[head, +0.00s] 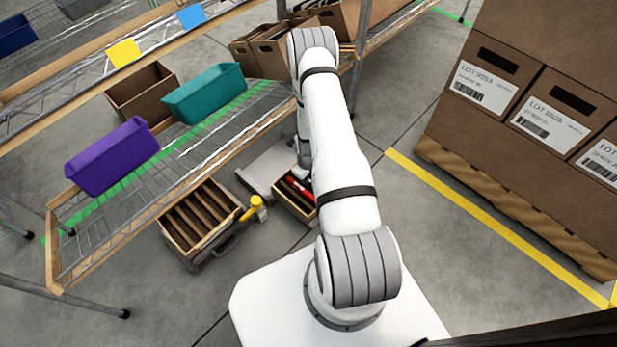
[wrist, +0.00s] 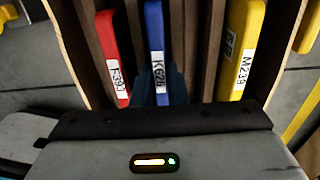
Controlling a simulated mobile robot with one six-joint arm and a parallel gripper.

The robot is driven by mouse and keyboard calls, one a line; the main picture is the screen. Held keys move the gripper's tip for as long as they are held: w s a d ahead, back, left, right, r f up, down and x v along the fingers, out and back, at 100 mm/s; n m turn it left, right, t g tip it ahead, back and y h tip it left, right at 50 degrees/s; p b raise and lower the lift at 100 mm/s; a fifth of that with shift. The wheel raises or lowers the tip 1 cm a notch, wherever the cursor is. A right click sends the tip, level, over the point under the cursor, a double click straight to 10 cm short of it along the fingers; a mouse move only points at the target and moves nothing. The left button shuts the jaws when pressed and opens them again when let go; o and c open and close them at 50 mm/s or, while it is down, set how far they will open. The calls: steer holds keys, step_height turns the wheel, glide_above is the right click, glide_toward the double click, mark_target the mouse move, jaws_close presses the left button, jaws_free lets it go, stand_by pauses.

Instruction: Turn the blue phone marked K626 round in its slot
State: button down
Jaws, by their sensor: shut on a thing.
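The blue phone marked K626 (wrist: 154,28) stands on edge between dark dividers of a wooden box (wrist: 68,38) in the wrist view. Its white label faces the camera, with the writing running lengthwise. My gripper (wrist: 161,78) is shut on the blue phone, its dark fingers at the near part of it. The phone's lower part and near end are hidden by the fingers and the gripper body. A red phone (wrist: 110,45) stands to its left and a yellow phone marked M239 (wrist: 243,45) to its right. In the head view my arm hides the gripper and the blue phone.
In the head view, a slotted wooden tray (head: 184,242) stands on the floor left of the box (head: 284,203), beside a yellow object (head: 257,207). A wire shelf (head: 215,135) holds purple (head: 110,157) and teal bins (head: 205,95). Stacked cartons (head: 540,130) stand right; floor between is clear.

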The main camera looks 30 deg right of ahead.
steer(key=c, duration=1.3)
jaws_free()
steer(key=shift+c, duration=0.2)
steer(key=shift+r+p, duration=1.4)
steer(key=shift+r, duration=2.5)
step_height(320, 180, up, 7)
steer(key=p, duration=0.4)
steer(key=shift+r, duration=0.1)
